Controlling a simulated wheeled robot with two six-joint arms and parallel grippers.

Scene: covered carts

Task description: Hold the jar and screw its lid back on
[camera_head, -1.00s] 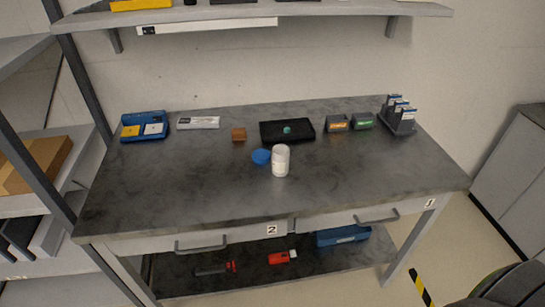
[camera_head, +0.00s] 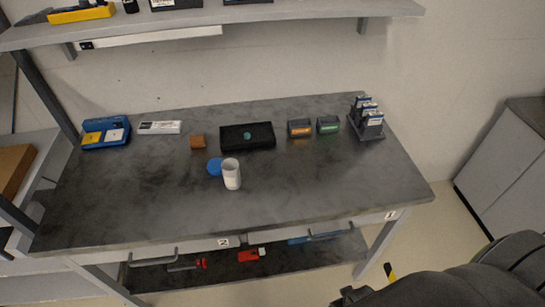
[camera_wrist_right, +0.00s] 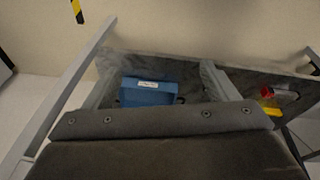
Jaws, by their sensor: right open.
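The white jar (camera_head: 231,175) stands upright and open on the grey workbench, a little left of its middle. The blue lid (camera_head: 214,167) lies on the bench just left of and behind the jar, off it. My right arm comes in at the lower right, and my right gripper (camera_head: 350,293) is at its tip, low in front of the bench, open and well away from the jar. The right wrist view looks past a dark part of my arm toward the lower shelf; jar and lid are not in it. My left gripper is not in view.
Along the bench's back stand a blue tray (camera_head: 105,133), a brown block (camera_head: 197,142), a black tray (camera_head: 233,145), two small boxes (camera_head: 299,128) and a card rack (camera_head: 366,127). The front of the bench is clear. A blue bin (camera_wrist_right: 147,92) sits on the lower shelf.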

